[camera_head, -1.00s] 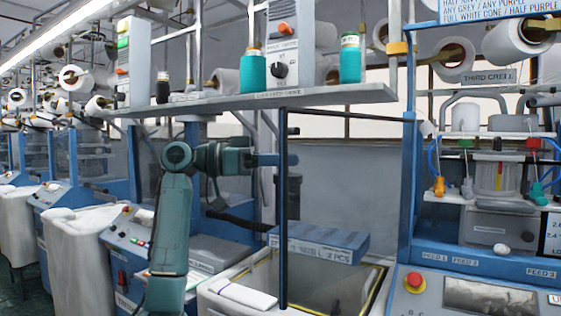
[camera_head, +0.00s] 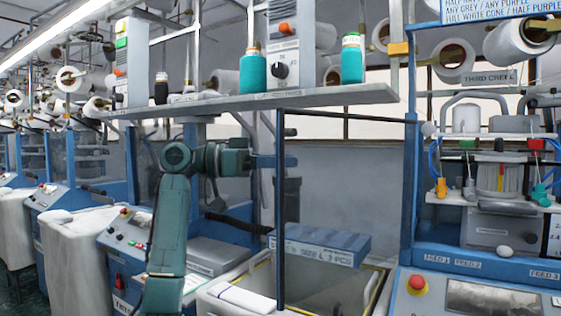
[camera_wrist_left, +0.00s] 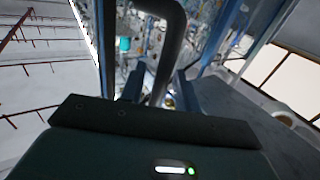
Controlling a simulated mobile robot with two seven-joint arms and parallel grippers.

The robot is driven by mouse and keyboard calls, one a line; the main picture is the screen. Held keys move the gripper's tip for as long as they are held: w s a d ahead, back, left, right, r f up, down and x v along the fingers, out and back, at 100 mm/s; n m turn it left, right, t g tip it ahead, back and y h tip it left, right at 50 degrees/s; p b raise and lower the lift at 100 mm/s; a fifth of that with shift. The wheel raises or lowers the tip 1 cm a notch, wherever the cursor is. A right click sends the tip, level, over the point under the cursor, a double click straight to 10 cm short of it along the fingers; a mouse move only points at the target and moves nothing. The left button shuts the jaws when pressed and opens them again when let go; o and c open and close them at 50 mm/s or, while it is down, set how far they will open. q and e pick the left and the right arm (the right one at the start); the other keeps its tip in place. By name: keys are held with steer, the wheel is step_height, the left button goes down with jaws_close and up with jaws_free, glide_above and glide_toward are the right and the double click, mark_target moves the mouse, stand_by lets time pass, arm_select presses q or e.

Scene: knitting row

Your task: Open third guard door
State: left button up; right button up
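The guard door at the third machine shows in the head view as a thin black frame with a clear panel. Its upright black bar (camera_head: 281,215) stands in front of the blue box and the bin, and its top edge runs right to the blue post (camera_head: 410,190). My left gripper (camera_head: 285,161) is at the upper part of this bar. In the left wrist view a dark curved bar (camera_wrist_left: 170,55) passes between the two fingers of my left gripper (camera_wrist_left: 158,88). Whether the fingers press on it I cannot tell. My right gripper is out of view.
A shelf (camera_head: 300,97) with teal cones and a control box runs above the arm. A blue box (camera_head: 325,246) lies over an open bin (camera_head: 325,286) behind the bar. The machine with a red button (camera_head: 417,282) stands at right. White bins (camera_head: 82,245) stand at left.

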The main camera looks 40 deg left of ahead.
arm_select(q)
steer(key=shift+s, duration=0.1)
steer(key=b+v, duration=0.3)
steer(key=v, duration=1)
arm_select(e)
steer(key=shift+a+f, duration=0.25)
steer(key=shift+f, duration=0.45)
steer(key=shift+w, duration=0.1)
